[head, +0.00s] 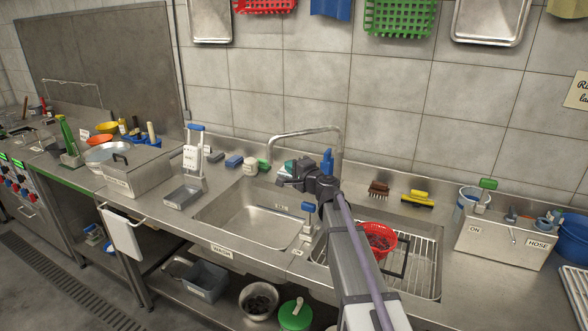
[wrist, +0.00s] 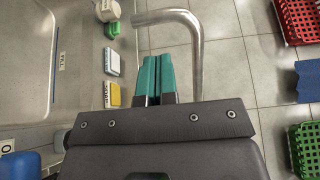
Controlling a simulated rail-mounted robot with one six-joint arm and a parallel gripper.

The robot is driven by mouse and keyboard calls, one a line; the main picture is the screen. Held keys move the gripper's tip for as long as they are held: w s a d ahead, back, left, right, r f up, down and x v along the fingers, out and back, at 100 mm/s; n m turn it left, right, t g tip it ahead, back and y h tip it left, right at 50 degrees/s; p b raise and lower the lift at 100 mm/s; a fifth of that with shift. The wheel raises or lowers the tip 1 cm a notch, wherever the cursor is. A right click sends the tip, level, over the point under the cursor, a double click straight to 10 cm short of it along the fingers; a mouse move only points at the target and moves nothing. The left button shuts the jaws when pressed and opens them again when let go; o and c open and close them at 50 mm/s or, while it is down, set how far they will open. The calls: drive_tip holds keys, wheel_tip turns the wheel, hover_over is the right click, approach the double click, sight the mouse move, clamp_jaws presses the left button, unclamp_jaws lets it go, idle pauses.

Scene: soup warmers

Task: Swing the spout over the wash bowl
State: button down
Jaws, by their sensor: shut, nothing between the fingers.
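The spout (head: 305,131) is a bare metal tube that rises at the back of the sink, bends, and reaches left. Its end hangs near the back edge of the wash bowl (head: 252,226); I cannot tell whether it is over the bowl or the ledge. In the wrist view the spout (wrist: 195,50) bends around ahead of my gripper, its open end pointing left toward the bowl (wrist: 28,60). My gripper (head: 283,170) is in front of the spout. Its teal fingers (wrist: 155,60) are together and empty, beside the tube, with a visible gap in the wrist view.
Sponges (head: 234,161) and small items line the back ledge. A red colander (head: 378,238) sits on a wire rack (head: 425,272) right of the bowl. A metal box (head: 505,240) stands further right, a lidded warmer (head: 135,172) to the left. Baskets and trays hang on the wall.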

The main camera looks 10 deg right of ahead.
sight(272, 153)
drive_tip(key=x, duration=0.9)
drive_tip(key=shift+w+a, duration=0.1)
drive_tip(key=shift+w, duration=0.1)
